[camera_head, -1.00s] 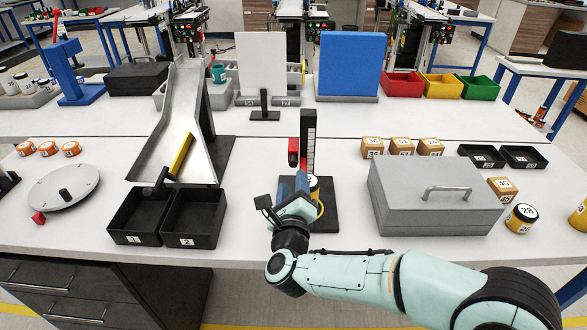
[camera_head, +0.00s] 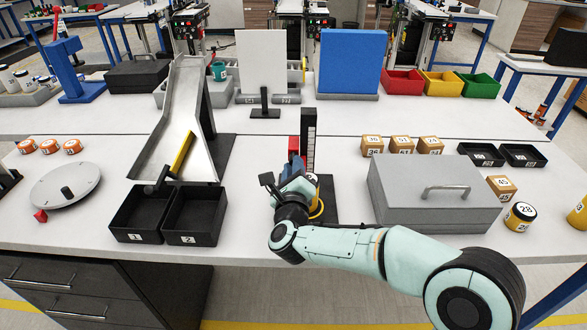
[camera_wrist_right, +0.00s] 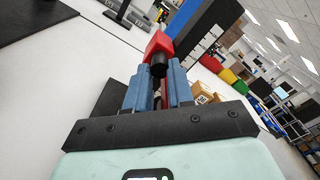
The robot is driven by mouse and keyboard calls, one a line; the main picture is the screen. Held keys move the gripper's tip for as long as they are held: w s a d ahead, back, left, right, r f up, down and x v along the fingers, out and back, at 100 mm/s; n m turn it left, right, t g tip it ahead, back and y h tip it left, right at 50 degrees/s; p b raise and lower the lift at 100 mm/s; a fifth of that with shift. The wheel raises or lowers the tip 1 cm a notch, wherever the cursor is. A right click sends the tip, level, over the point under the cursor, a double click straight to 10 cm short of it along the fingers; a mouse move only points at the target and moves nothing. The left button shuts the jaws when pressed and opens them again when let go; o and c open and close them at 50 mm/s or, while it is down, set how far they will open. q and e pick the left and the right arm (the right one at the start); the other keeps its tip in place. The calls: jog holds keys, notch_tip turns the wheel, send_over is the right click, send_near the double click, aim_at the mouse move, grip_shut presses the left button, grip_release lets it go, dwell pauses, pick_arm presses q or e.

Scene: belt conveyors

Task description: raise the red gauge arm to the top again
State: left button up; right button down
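The gauge is a black upright post with a pale scale (camera_head: 309,140) on a dark base (camera_head: 328,212). Its red gauge arm (camera_head: 293,144) sticks out on the left side of the post, below the top. In the right wrist view, the red arm (camera_wrist_right: 158,45) ends in a black knob (camera_wrist_right: 158,67). My right gripper (camera_head: 294,168) is at the arm, its blue fingers (camera_wrist_right: 159,78) apart on either side of the knob. Whether they touch it is unclear. The head view partly hides the contact. My left gripper is out of view.
A grey case with a handle (camera_head: 430,205) lies to the right. Two black bins (camera_head: 140,215) and a metal chute (camera_head: 180,130) are left. A blue panel (camera_head: 350,62) stands behind.

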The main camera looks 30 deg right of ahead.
notch_tip(320, 180, up, 8)
jog(key=p, duration=0.2)
jog(key=c, duration=1)
grip_release()
jog(key=b+v, duration=0.1)
jog(key=v, duration=1.2)
jog(key=shift+s, duration=0.25)
